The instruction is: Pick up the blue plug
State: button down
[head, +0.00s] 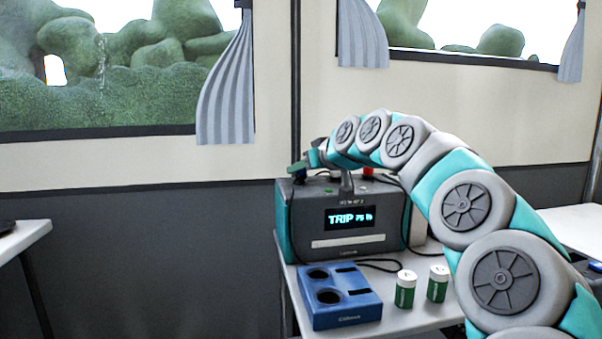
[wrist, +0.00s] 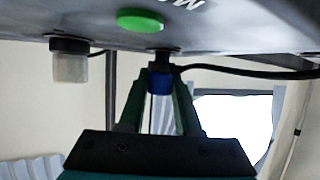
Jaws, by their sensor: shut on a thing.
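The blue plug (wrist: 160,83) shows in the wrist view between the two fingers of my gripper (wrist: 161,92). My gripper is shut on it. A dark part above the plug reaches the edge of the grey surface overhead; I cannot tell whether it is seated there or free. In the head view my gripper (head: 300,169) is above the top left of the grey and teal device (head: 333,215), whose display reads TRIP. I cannot make out the plug in the head view.
A black cable (wrist: 235,70) runs right from near the plug. A green button (wrist: 140,20) and a capped fitting (wrist: 69,62) are close by. A blue two-hole block (head: 340,312) and two green-white cylinders (head: 405,290) stand on the table before the device.

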jog(key=shift+r, duration=1.25)
jog(key=shift+s+d, duration=0.15)
jog(key=shift+d, duration=0.15)
jog(key=s+d+r, duration=0.1)
jog(key=s+d, duration=0.7)
jog(key=d, duration=0.5)
jog(key=shift+r, duration=0.25)
jog(key=shift+d, duration=0.1)
